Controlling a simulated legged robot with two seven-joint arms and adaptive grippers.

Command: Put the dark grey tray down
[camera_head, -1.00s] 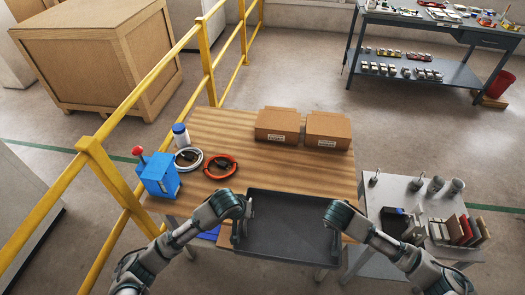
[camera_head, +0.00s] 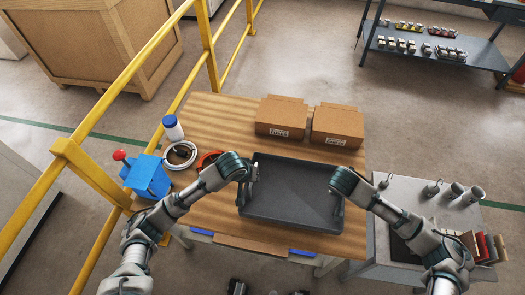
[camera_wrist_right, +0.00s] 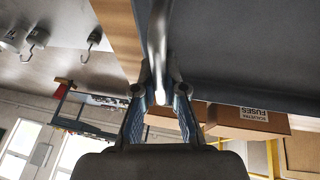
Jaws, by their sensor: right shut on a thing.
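The dark grey tray (camera_head: 290,196) is empty and lies over the front middle of the wooden table (camera_head: 215,120). I cannot tell whether it touches the tabletop or hangs just above it. My left gripper (camera_head: 250,192) is at the tray's left side; its fingers are too small to read. My right gripper (camera_head: 340,208) is at the tray's right side. In the right wrist view the right gripper (camera_wrist_right: 160,98) is shut around a metal handle (camera_wrist_right: 157,50) beside the grey tray (camera_wrist_right: 240,50).
Two cardboard boxes (camera_head: 282,117) stand behind the tray. A blue box with a red knob (camera_head: 148,175), a white cable coil (camera_head: 180,155), a partly hidden red coil (camera_head: 208,160) and a white bottle (camera_head: 173,128) are at the left. A grey side table (camera_head: 410,190) adjoins the right.

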